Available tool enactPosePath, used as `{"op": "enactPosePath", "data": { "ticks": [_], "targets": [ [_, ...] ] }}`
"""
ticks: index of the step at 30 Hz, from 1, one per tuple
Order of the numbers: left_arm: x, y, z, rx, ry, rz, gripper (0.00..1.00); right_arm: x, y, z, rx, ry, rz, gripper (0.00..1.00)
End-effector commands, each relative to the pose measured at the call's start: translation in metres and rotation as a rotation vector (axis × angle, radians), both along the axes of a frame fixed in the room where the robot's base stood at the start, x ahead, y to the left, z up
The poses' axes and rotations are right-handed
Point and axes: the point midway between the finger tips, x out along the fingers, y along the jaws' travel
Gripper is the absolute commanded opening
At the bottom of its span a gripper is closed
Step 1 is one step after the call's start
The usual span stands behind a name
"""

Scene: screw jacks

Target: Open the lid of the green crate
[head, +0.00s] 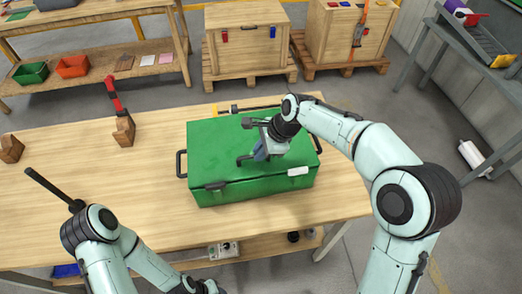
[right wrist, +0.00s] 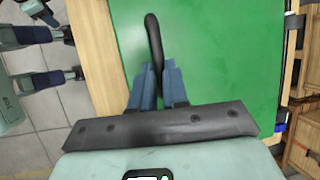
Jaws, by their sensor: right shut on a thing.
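The green crate (head: 240,192) stands on the wooden table with its lid (head: 215,140) down on it. A dark latch (head: 215,186) and a white latch (head: 298,171) show at its front edge. My right gripper (head: 258,154) is low over the lid's front middle. In the right wrist view, its blue fingers (right wrist: 155,85) are shut on the black lid handle (right wrist: 153,38), which sticks out beyond the fingertips. Part of the handle also shows in the head view (head: 243,160).
A red and black tool on a wooden block (head: 123,130) and another wooden block (head: 11,148) stand at the left. A long dark bar tool (head: 250,108) lies behind the crate. Wooden crates (head: 245,60) stand farther back.

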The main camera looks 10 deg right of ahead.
Motion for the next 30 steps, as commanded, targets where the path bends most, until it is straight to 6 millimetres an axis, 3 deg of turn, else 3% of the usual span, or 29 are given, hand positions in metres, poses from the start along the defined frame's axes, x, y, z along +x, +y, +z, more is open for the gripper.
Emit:
{"op": "enactPosePath", "data": {
  "ticks": [12, 21, 30],
  "targets": [
    [0.055, 0.000, 0.055, 0.000, -0.063, 0.000, 0.43, 0.031, 0.001, 0.064, 0.001, -0.015, 0.000, 0.00],
    [0.056, 0.000, 0.056, 0.000, -0.064, -0.001, 0.43, 0.058, 0.002, 0.095, -0.001, -0.006, -0.001, 0.00],
    [0.056, 0.000, 0.056, 0.000, -0.064, 0.000, 0.43, 0.078, 0.003, 0.113, 0.001, -0.006, 0.000, 0.00]
  ]
}}
